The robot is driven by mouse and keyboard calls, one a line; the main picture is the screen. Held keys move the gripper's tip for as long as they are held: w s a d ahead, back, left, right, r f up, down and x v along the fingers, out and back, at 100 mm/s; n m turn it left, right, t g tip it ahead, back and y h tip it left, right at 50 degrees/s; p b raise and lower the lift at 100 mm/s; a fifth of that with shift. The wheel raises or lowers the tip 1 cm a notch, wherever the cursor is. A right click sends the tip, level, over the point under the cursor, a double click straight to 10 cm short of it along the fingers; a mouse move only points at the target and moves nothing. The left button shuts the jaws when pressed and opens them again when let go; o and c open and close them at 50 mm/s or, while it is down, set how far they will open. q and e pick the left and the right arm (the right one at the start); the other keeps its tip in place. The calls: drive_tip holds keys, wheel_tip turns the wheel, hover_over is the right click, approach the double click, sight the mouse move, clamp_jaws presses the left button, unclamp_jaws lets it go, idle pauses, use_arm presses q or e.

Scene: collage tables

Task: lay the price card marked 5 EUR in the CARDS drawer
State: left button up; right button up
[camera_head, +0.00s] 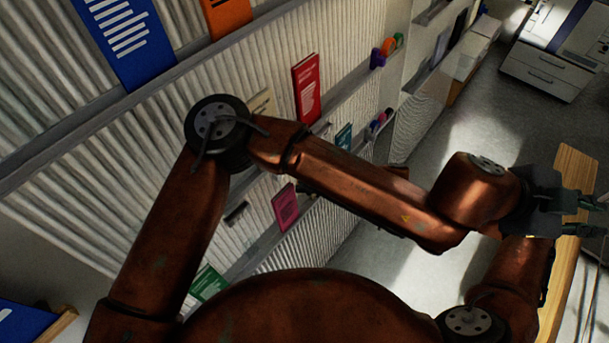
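No price card marked 5 EUR can be made out. A white cabinet with drawers (540,75) stands at the far upper right; its drawer fronts look shut and no CARDS label is readable. My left gripper (588,212) is at the right edge, above a wooden tabletop and far from the cabinet. Its dark fingers are partly cut off, so its opening and anything in it cannot be judged. Part of my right arm shows at the lower right; its gripper is not in view.
The wooden tabletop (574,165) runs along the right edge. A ribbed wall rack on the left holds a red booklet (306,88), a pink booklet (286,207) and a blue one (126,40). Grey floor (425,190) lies open between rack and table.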

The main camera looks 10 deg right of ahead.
use_arm(q)
drive_tip(key=w+a+f+n+t+y, duration=0.1)
drive_tip(key=w+a+f+t, duration=0.1)
drive_tip(key=w+a+f, duration=0.15)
drive_tip(key=n+t+y, duration=0.6)
drive_tip(key=n+y, duration=0.8)
drive_tip(key=n, duration=0.8)
hover_over(299, 182)
drive_tip(key=s, duration=0.5)
wheel_tip(299, 182, down, 16)
drive_tip(key=shift+m, duration=0.3)
drive_tip(key=x, duration=0.7)
drive_tip(key=d+x, duration=0.1)
drive_tip(key=x, duration=0.3)
drive_tip(key=shift+w+f, duration=0.15)
drive_tip(key=shift+a, duration=0.1)
drive_tip(key=shift+c, duration=0.6)
